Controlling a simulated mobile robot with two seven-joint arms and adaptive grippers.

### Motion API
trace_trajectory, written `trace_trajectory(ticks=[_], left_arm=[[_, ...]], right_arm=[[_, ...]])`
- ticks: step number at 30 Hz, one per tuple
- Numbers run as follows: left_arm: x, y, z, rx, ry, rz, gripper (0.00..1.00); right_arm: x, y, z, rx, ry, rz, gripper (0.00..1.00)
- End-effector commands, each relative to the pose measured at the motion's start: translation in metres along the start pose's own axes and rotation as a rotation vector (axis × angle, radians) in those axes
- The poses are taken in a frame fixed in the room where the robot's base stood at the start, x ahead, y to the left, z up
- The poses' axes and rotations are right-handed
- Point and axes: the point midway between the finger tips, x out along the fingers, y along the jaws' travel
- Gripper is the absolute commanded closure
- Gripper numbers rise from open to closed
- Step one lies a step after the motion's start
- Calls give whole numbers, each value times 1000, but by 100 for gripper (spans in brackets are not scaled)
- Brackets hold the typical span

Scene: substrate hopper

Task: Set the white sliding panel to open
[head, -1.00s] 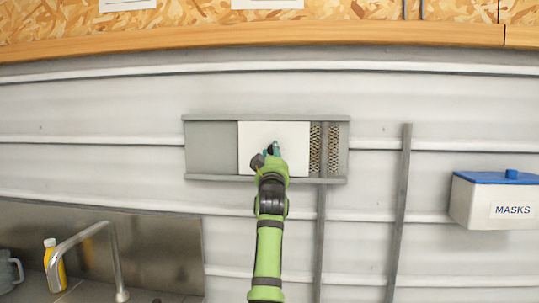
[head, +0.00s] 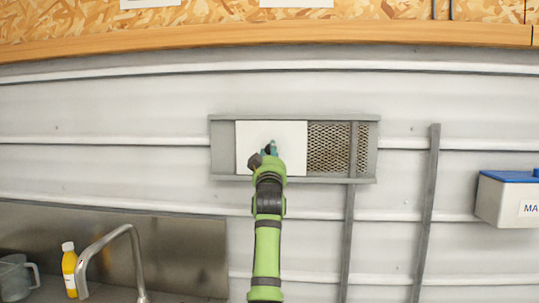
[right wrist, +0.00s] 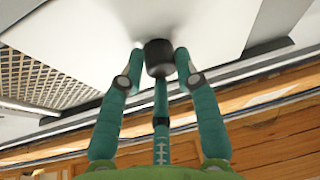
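The white sliding panel (head: 252,135) sits in a grey wall frame (head: 222,150), close to its left end. To its right the metal mesh (head: 328,147) of the opening is widely uncovered. My right gripper (head: 269,150) is at the panel's middle. The right wrist view shows the white panel (right wrist: 200,20) and its short black knob (right wrist: 159,58). There my right gripper (right wrist: 159,62) has its teal fingers on either side of the knob, closed about it. The mesh (right wrist: 50,65) also shows at left in that view. My left gripper is not in view.
A grey upright post (head: 425,215) and a mask box (head: 510,200) with a blue lid are on the wall to the right. A faucet (head: 130,255), a yellow bottle (head: 69,272) and a grey jug (head: 14,277) are at lower left. A wooden ledge (head: 270,38) runs above.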

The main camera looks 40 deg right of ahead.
Motion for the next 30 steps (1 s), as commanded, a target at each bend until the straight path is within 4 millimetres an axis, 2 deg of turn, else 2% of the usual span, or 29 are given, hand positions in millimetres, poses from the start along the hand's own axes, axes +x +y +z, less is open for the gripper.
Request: trace_trajectory(ticks=[1,2,3,12,17,23,30], left_arm=[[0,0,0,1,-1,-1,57],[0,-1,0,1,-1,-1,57],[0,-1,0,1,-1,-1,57],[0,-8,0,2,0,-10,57],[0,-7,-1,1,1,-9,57],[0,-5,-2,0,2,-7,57],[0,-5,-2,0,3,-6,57]], right_arm=[[0,1,1,1,-1,1,60],[0,1,1,1,-1,1,48],[0,1,1,1,-1,1,46],[0,1,0,1,-1,1,46],[-8,0,1,0,0,1,46],[-37,0,1,1,1,1,46],[-82,0,1,1,-1,0,46]])
